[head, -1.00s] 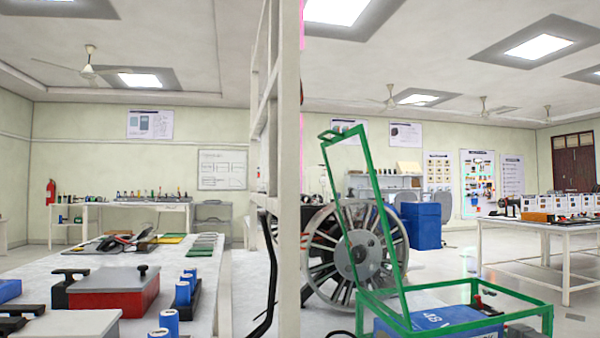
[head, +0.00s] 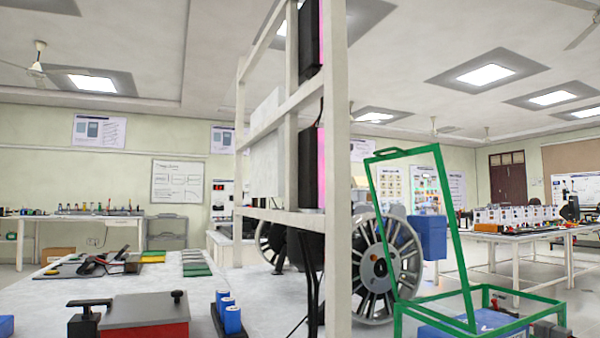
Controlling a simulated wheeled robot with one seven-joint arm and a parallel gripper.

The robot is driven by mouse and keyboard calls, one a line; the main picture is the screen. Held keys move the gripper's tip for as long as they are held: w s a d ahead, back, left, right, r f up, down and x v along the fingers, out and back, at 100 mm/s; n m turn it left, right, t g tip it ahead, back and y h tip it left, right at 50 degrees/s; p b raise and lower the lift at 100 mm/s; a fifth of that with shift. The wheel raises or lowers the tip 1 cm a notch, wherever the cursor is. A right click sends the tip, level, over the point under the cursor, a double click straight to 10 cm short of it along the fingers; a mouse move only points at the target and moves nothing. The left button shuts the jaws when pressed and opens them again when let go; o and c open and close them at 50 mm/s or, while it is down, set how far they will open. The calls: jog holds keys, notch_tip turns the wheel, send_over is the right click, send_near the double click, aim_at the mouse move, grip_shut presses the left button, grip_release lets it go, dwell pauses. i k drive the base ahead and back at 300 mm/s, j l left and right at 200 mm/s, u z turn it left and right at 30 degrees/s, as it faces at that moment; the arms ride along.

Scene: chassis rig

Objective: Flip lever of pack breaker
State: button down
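My gripper is not in view. No part is clearly recognizable as the pack breaker or its lever. A green open frame (head: 455,240) stands at the right, its upper part tilted, with a blue pack (head: 470,325) low inside it, cut off by the bottom edge. A red box with a grey lid and black knob (head: 145,318) sits on the near white bench at lower left. A black clamp-like piece with a handle (head: 88,318) stands beside it. I cannot tell whether either belongs to the breaker.
A tall white rack (head: 338,180) with black and pink panels rises mid-view. Blue cells (head: 230,316) stand on the white bench (head: 270,295). More tables stand at the back left and right.

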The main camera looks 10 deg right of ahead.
aim_at(494, 301)
jog(key=l+u, duration=0.15)
jog(key=l, duration=0.25)
jog(key=k+l+u, duration=0.15)
jog(key=l, duration=0.25)
jog(key=l+u, duration=0.15)
jog(key=l, duration=0.25)
jog(key=k+l+u, duration=0.15)
jog(key=l, duration=0.25)
jog(key=k+l+u, duration=0.2)
jog(key=l, duration=0.15)
jog(key=k+l+u, duration=0.15)
jog(key=l, duration=0.2)
jog(key=k+l+u, duration=0.15)
jog(key=l, duration=0.2)
